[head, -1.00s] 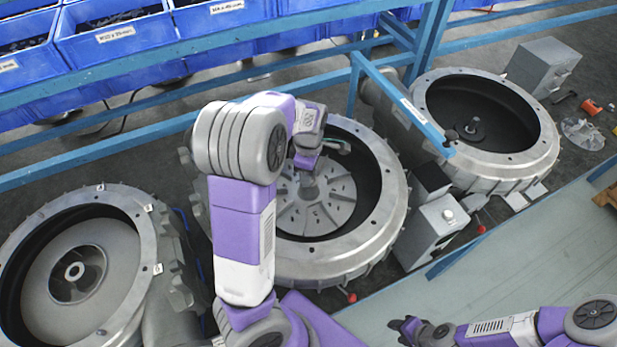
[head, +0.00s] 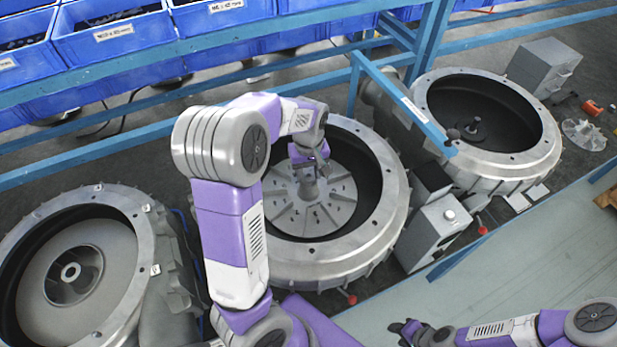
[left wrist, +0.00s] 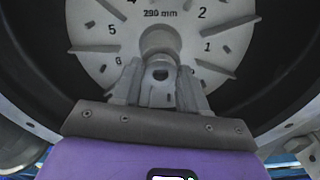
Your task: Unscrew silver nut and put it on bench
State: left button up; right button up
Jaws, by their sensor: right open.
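The middle blower's open housing (head: 385,215) holds a grey impeller disc (head: 285,215) with a short upright shaft (head: 308,188) at its centre. The disc also shows in the left wrist view (left wrist: 100,40), with numbers printed on it. My left gripper (head: 310,165) is just above the shaft top, pointing down. In the left wrist view its fingers (left wrist: 160,85) stand apart on either side of the shaft end; whether they touch it is unclear. I cannot make out the silver nut separately from the shaft. My right gripper (head: 405,332) is open and empty over the bench at the lower right.
Another open blower (head: 140,235) stands at the left and a third (head: 540,150) at the right. A blue rail (head: 405,105) runs between the middle and right blowers. A grey box (head: 432,225) stands beside the middle housing. The grey-green bench (head: 500,265) has bare room.

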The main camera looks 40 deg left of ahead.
pick_arm(q)
grip_shut()
jog(key=n+p, duration=0.1)
jog(key=n, duration=0.2)
jog(key=shift+r, duration=0.1)
jog(key=n, duration=0.8)
jog(key=shift+n, duration=0.3)
jog(key=shift+r, duration=0.7)
jog(key=shift+r, duration=1.3)
